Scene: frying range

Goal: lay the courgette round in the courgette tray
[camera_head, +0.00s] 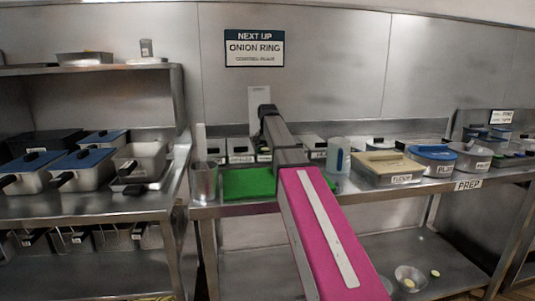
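My arm reaches over the counter and ends, as far as I see, in a dark wrist part in front of the back wall. My gripper's fingers are hidden behind the arm, so I cannot see whether they hold anything. Several small steel trays stand in a row at the back of the counter, among them a left one (217,149), one beside it (240,149) and one right of my arm (315,146). Their labels are too small to read, so I cannot tell which is the courgette tray.
A green board (245,183) lies on the counter, partly behind my arm. A steel beaker (204,181) stands left of it. A clear jug (338,156), a lidded container (388,167) and a blue-rimmed tub (432,158) stand right. A bowl (405,274) is on the lower shelf.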

